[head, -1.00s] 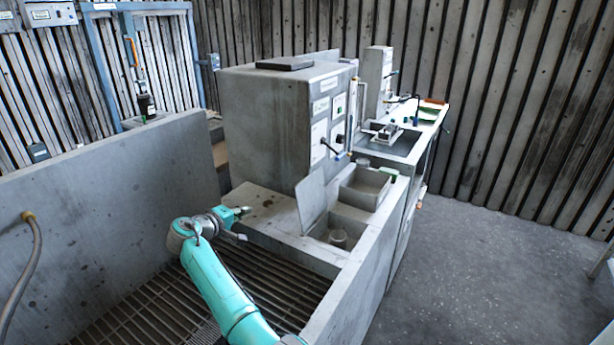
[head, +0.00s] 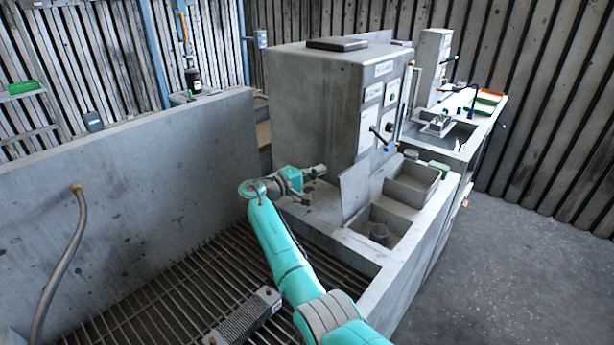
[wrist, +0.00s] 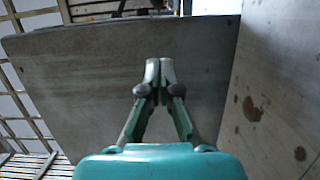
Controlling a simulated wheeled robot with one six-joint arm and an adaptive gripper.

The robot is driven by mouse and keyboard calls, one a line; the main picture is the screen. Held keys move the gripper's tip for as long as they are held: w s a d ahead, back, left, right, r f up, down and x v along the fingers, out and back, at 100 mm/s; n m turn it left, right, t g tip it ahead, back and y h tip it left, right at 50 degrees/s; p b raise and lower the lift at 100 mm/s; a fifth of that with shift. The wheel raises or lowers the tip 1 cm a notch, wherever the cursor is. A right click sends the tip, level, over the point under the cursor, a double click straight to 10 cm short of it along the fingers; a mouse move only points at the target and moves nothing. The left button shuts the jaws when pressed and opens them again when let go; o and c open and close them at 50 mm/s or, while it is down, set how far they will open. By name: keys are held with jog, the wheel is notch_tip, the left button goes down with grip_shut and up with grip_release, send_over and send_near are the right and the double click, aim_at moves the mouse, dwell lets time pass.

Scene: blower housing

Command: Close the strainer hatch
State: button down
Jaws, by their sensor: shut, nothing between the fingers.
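The strainer hatch lid (head: 355,190) is a thin grey plate standing raised and tilted along the left side of a square opening (head: 367,219) in the ledge. A round grey strainer cup (head: 379,232) sits inside the opening. My gripper (head: 319,172) is above the ledge, left of the lid, in front of the tall grey housing. It is shut and empty, its fingertips together in the wrist view (wrist: 160,70). A large grey panel (wrist: 80,80) fills the wrist view beyond the fingers. I cannot tell whether it touches them.
The tall grey housing (head: 300,95) stands behind the ledge. A second open basin (head: 412,184) lies behind the hatch opening. A ribbed block (head: 245,318) lies on the floor grating (head: 150,310). A low grey wall (head: 150,170) with a hose is at left. Floor at right is clear.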

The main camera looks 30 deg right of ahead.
aim_at(351, 188)
jog(key=shift+s+d, duration=0.65)
jog(key=shift+s, duration=0.25)
jog(key=shift+s+d, duration=0.6)
jog(key=shift+s, duration=0.3)
